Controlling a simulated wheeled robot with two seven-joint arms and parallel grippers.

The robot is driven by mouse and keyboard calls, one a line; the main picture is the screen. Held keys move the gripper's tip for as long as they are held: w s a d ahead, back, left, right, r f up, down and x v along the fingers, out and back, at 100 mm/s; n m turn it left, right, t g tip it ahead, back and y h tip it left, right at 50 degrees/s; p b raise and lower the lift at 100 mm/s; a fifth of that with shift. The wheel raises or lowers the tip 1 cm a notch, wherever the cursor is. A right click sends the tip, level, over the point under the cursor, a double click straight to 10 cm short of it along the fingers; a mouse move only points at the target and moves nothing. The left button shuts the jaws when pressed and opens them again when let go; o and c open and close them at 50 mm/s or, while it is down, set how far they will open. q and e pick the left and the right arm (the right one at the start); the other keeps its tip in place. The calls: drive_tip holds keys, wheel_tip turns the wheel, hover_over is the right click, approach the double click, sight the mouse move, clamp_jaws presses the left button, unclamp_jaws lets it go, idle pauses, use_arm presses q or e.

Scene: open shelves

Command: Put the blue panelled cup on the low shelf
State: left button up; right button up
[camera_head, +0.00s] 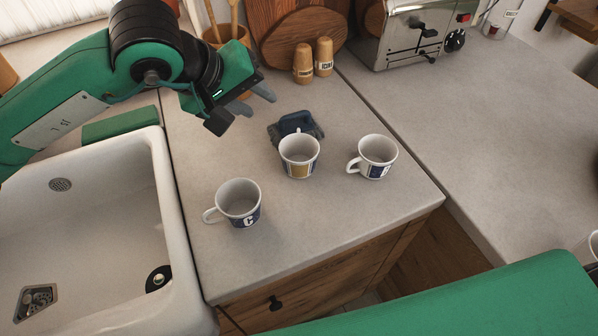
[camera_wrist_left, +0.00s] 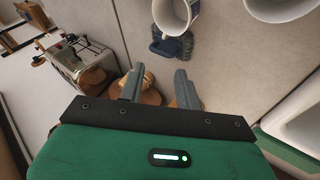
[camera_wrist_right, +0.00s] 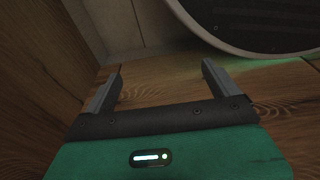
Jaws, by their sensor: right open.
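Three white cups stand upright on the grey counter. The right cup (camera_head: 375,157) has dark blue panels and its handle to the left; it best fits the blue panelled cup. The middle cup (camera_head: 299,157) has an ochre panel beside blue ones. The left cup (camera_head: 238,204) has a blue band with a letter C. My left gripper (camera_head: 252,100) is open and empty above the counter, behind and left of the cups; its fingers also show in the left wrist view (camera_wrist_left: 157,75). My right gripper (camera_wrist_right: 162,72) is open and empty near wood surfaces. I cannot make out the low shelf for certain.
A dark blue object (camera_head: 294,124) lies behind the middle cup. A white sink (camera_head: 95,225) is at left. Two wooden shakers (camera_head: 313,62), boards and a toaster (camera_head: 415,35) stand at the back. A dark round object with a pale rim (camera_wrist_right: 245,25) is near my right gripper.

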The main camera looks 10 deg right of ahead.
use_arm(q)
drive_tip(key=f, duration=0.2)
drive_tip(key=p, duration=0.1)
hover_over(299, 152)
drive_tip(key=w, duration=0.2)
drive_tip(key=f, duration=1)
drive_tip(key=shift+s+a+f, duration=0.15)
drive_tip(key=shift+a+f, duration=0.05)
drive_tip(key=shift+a, duration=0.2)
use_arm(e)
drive_tip(key=s+d+f, duration=0.1)
drive_tip(key=s+f, duration=0.2)
drive_tip(key=f, duration=0.2)
drive_tip(key=shift+s+d, duration=0.15)
drive_tip(key=shift+s, duration=0.05)
use_arm(q)
drive_tip(key=shift+c, duration=0.4)
clamp_jaws()
